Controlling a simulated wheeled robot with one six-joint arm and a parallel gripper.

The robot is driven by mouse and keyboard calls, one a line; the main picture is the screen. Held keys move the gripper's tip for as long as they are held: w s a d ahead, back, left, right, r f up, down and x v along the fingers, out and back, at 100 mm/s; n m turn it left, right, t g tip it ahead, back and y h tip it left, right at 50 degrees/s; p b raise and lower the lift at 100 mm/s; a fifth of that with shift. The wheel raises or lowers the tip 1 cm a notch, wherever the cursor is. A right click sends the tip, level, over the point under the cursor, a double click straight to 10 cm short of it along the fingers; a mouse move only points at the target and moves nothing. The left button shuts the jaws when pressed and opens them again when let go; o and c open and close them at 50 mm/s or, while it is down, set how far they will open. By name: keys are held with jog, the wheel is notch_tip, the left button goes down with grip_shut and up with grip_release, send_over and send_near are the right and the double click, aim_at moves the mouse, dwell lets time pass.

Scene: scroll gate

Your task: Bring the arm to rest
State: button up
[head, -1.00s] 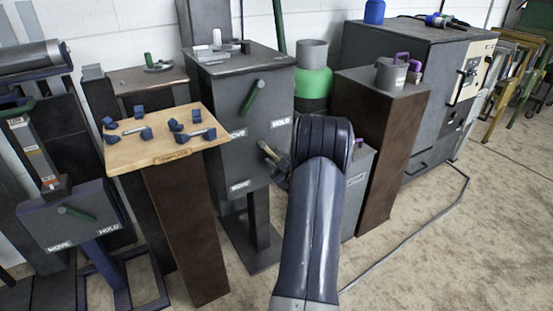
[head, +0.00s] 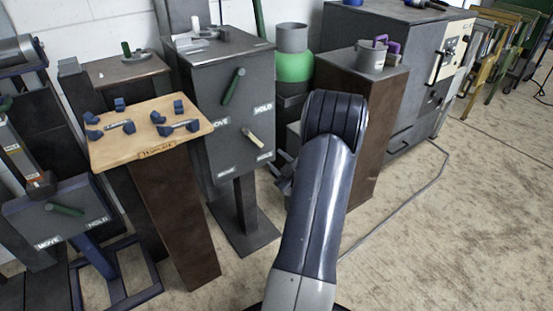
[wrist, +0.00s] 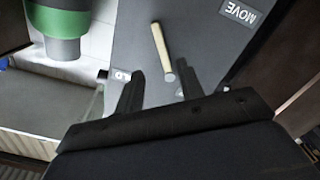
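My gripper (wrist: 160,88) shows its two dark fingers apart in the wrist view, with nothing held between them. In the head view it is mostly hidden behind my arm, with a dark part (head: 286,182) showing at the arm's left. A grey cabinet (head: 226,111) carries a green handle (head: 233,86) and a tan handle (head: 252,137), with MOVE and HOLD labels. The tan handle also shows in the wrist view (wrist: 161,46), beyond the fingers. In the head view the gripper is apart from it, below and to its right.
A wooden board (head: 185,132) with blue pieces stands on a brown pedestal left of the cabinet. A brown pedestal (head: 372,125) with a grey pot (head: 371,57) and a green-banded cylinder (head: 293,66) stand at the right. A cable crosses the open floor (head: 450,235).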

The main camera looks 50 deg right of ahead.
aim_at(257, 142)
jog(key=b+x, duration=0.3)
jog(key=x, duration=0.8)
jog(key=shift+a, duration=0.1)
jog(key=shift+a+p, duration=0.1)
jog(key=shift+p, duration=0.2)
jog(key=shift+s, duration=0.1)
